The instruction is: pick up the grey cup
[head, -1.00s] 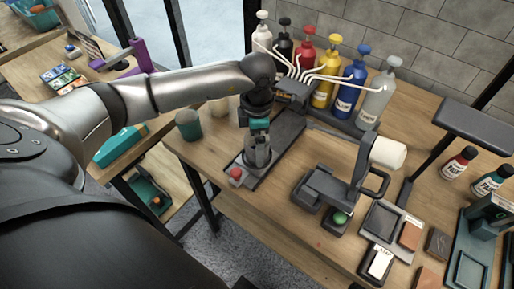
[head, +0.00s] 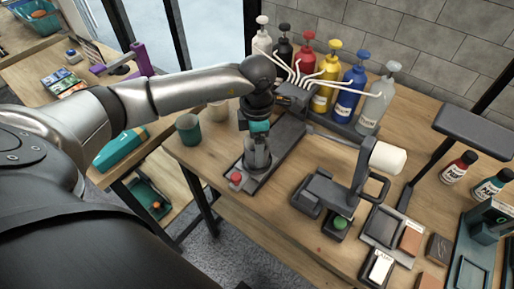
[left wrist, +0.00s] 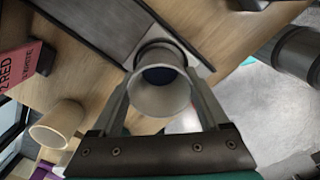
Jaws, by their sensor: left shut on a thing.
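My left gripper (head: 257,158) comes in from the left in the head view and points down over a long dark tray (head: 285,140) on the wooden bench. In the left wrist view, the left gripper (left wrist: 160,95) has one finger on each side of the grey cup (left wrist: 160,99). It is shut on the cup, whose round mouth faces the camera and looks dark inside. In the head view the cup is mostly hidden by the fingers. I cannot tell whether its bottom touches the tray. My right gripper is not in view.
A red button (head: 236,179) is at the tray's near end. A green cup (head: 188,129) and a beige cup (head: 217,110) stand left of the gripper. Several pump bottles (head: 324,77) line the back. A device with a white roll (head: 388,158) stands to the right.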

